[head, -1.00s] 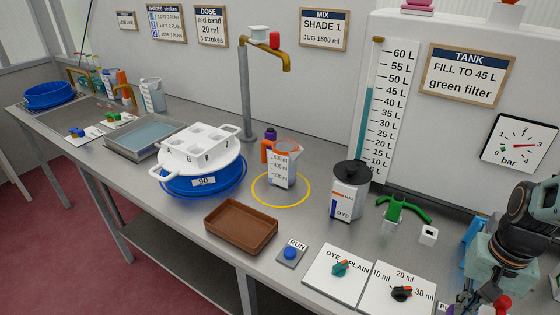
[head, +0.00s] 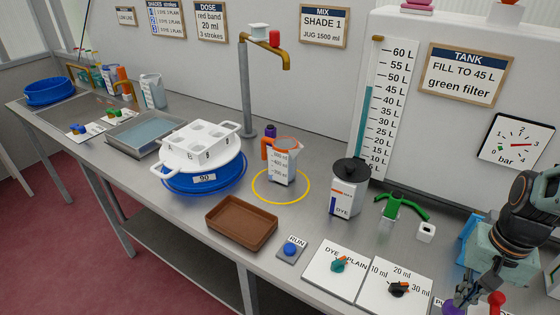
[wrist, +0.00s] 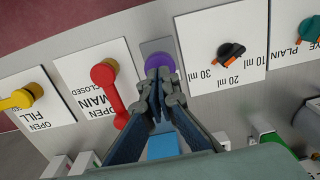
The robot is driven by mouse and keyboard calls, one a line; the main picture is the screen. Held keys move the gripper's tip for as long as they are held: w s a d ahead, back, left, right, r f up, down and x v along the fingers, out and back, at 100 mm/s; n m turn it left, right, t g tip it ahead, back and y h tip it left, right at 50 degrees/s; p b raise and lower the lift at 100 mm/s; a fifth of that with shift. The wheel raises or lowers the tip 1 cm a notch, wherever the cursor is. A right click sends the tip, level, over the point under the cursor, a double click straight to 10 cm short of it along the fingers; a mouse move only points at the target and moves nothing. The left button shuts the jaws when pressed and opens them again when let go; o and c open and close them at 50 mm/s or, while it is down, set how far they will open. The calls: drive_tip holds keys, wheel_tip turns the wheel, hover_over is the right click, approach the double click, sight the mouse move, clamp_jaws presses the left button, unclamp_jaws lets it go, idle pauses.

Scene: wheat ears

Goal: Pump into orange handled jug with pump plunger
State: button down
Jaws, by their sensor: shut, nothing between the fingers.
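The clear graduated jug (head: 284,168) with an orange handle (head: 267,148) stands upright inside a yellow ring on the bench. In the wrist view, the round purple knob (wrist: 160,61), apparently the pump plunger, sits on a grey plate. My gripper (wrist: 161,76) is shut and empty, its fingertips at the near edge of the knob and partly covering it. I cannot tell whether they touch it. In the head view my gripper (head: 461,293) is at the lower right, by a label partly cut off by the frame.
The red lever (wrist: 112,97) on the MAIN plate is close left of my fingers in the wrist view. The dose dial (head: 399,289) and DYE/PLAIN dial (head: 340,264) lie nearby. A DYE can (head: 346,190) stands right of the jug. A brown tray (head: 241,224) lies in front.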

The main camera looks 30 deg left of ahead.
sight(455, 308)
drive_tip(key=shift+f, duration=0.15)
drive_tip(key=shift+s+f+b, duration=0.1)
drive_tip(key=shift+f+b, duration=2.2)
drive_tip(key=shift+f, duration=0.55)
drive_tip(key=shift+r, duration=0.1)
drive_tip(key=shift+r+p, duration=2.35)
drive_tip(key=shift+r, duration=0.55)
wheel_tip(455, 308, up, 6)
drive_tip(key=p, duration=0.4)
drive_tip(key=shift+p, duration=0.35)
